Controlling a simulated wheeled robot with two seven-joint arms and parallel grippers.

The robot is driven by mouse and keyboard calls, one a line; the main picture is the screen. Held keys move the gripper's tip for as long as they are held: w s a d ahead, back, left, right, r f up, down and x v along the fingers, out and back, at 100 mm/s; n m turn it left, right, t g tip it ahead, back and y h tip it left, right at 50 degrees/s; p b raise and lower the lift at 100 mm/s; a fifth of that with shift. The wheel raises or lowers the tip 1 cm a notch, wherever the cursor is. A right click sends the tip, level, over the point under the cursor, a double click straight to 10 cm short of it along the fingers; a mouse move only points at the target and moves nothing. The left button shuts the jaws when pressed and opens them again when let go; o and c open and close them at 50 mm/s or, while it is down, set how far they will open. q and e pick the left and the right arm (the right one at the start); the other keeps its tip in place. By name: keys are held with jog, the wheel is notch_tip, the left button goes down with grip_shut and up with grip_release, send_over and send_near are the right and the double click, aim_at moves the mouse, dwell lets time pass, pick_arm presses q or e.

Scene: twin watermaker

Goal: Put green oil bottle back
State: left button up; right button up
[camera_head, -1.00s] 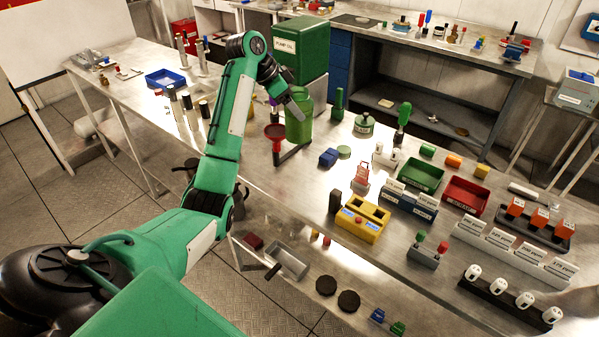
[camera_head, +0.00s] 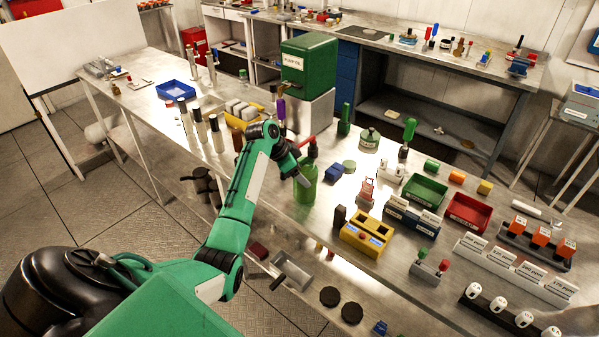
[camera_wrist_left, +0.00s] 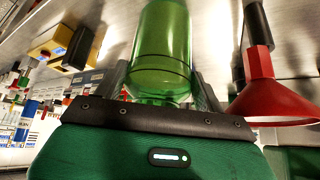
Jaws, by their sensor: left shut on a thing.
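The green oil bottle (camera_head: 306,188) is clear green and stands about upright at the near side of the bench, in front of the red funnel (camera_head: 306,143). My left gripper (camera_head: 300,170) is shut on the bottle. In the left wrist view the bottle (camera_wrist_left: 161,45) sits between the two fingers (camera_wrist_left: 162,88), and the funnel (camera_wrist_left: 272,95) is close on its right. I cannot tell whether the bottle touches the bench. The green pump oil tank (camera_head: 308,60) stands behind, on a pale block. My right gripper is out of view.
A yellow two-well block (camera_head: 367,237), a blue block (camera_head: 333,173) and a red-framed holder (camera_head: 366,192) are right of the bottle. Several white cylinders (camera_head: 199,128) stand left. Green (camera_head: 425,190) and red (camera_head: 467,212) trays lie farther right. A grey tray (camera_head: 292,272) is on the lower shelf.

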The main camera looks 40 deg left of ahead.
pick_arm(q)
jog(key=shift+f, duration=0.35)
jog(key=o, duration=1.1)
jog(key=shift+f, duration=0.15)
jog(key=shift+o, duration=0.2)
jog(key=b+v, duration=0.2)
jog(key=v, duration=1)
